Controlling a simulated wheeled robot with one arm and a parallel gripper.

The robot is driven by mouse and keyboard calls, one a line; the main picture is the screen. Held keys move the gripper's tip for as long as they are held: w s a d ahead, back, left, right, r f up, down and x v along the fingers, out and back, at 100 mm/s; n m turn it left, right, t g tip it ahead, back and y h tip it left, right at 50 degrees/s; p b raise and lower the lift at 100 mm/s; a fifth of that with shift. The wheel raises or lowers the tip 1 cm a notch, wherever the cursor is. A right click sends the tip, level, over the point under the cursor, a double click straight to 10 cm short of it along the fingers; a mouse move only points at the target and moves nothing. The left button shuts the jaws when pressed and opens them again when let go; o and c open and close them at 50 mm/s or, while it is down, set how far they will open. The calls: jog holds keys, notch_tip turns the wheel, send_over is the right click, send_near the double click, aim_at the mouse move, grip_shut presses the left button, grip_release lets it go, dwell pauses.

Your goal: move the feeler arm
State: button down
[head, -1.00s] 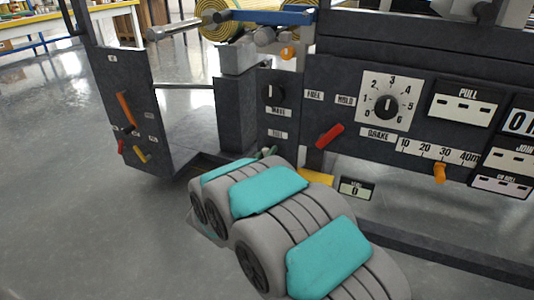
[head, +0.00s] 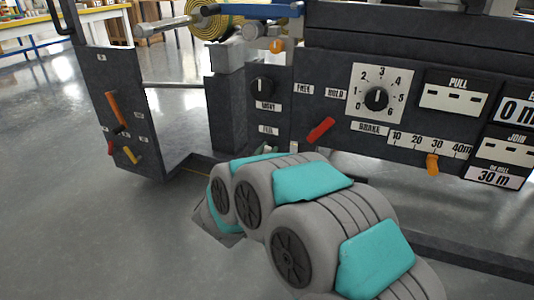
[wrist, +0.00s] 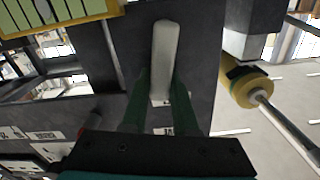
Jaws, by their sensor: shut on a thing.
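In the wrist view, a pale, rounded bar (wrist: 166,45), which looks like the feeler arm, stands between the green fingers of my gripper (wrist: 160,88). The fingers are shut on its lower part, one on each side. A dark panel lies behind it. In the head view, my grey and teal arm reaches toward the foot of the dark machine, and its bulk hides most of my gripper and the bar.
The machine front has a brake dial (head: 376,99), a red lever (head: 320,131) and an orange pointer (head: 432,165) close to my arm. A side panel (head: 120,110) with levers stands at left. A yellow roll (wrist: 245,88) shows right in the wrist view. Open floor lies at left.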

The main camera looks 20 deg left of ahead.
jog(key=shift+d+f+m, duration=0.1)
jog(key=shift+d+m, duration=0.05)
jog(key=shift+m, duration=0.15)
jog(key=c, duration=0.7)
grip_release()
jog(key=shift+s, duration=0.1)
jog(key=s, duration=0.5)
jog(key=s+p, duration=0.1)
jog(key=s, duration=0.1)
jog(key=shift+s+a, duration=0.3)
